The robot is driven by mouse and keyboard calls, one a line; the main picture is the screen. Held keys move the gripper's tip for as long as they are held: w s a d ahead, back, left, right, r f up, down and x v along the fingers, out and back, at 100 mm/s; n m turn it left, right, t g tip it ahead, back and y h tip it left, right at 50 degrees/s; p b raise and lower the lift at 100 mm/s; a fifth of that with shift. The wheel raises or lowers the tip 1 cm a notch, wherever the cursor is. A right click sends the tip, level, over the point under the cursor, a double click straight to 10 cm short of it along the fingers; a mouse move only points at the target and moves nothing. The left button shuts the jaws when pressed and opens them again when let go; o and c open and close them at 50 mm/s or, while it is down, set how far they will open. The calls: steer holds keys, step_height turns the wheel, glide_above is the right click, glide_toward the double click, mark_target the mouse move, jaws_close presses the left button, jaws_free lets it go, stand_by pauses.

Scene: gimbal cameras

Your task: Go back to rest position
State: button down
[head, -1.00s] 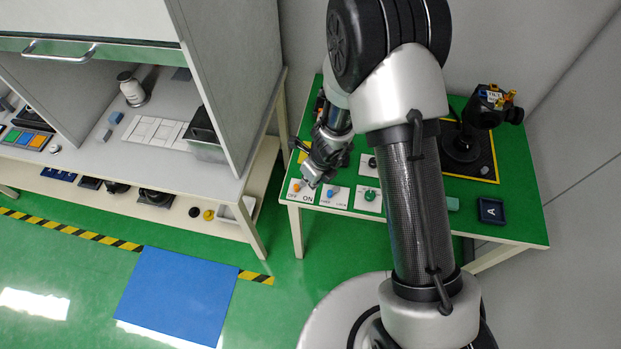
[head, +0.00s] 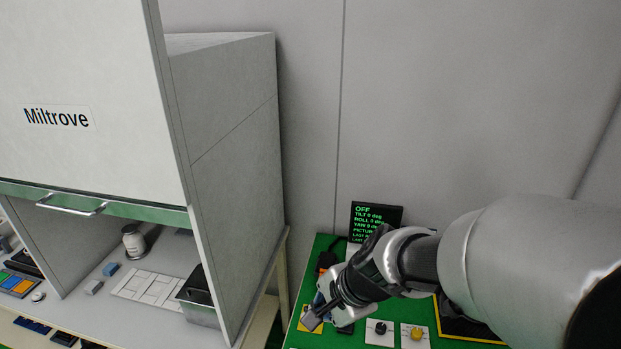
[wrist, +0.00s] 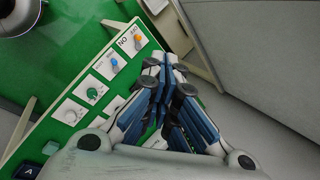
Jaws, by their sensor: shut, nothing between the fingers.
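My gripper (head: 314,314) is at the lower middle of the head view, above the left part of the green table (head: 312,265). Its fingers are together with nothing between them. In the wrist view my gripper (wrist: 165,68) shows its blue and grey fingers closed, over the table's edge near the row of knob panels. My arm reaches in from the right of the head view and hides much of the table.
A black display (head: 377,216) with green text, "OFF" on top, stands at the table's back. Black (head: 380,328) and yellow (head: 417,333) knobs sit on white plates. A grey cabinet marked "Miltrove" (head: 236,150) stands left. The wrist view shows orange (wrist: 138,41), blue (wrist: 114,62) and green (wrist: 92,95) knobs.

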steer(key=s+d+r+n+h+b, duration=0.1)
steer(key=s+d+r+n+h, duration=0.1)
steer(key=s+d+n, duration=0.4)
steer(key=s+d+r+n+t+h+b, duration=0.1)
steer(key=s+d+r+n, duration=0.3)
steer(key=s, duration=0.7)
steer(key=d+n+h, duration=0.1)
steer(key=d+n, duration=0.1)
steer(key=shift+d+b, duration=0.35)
stand_by(0.4)
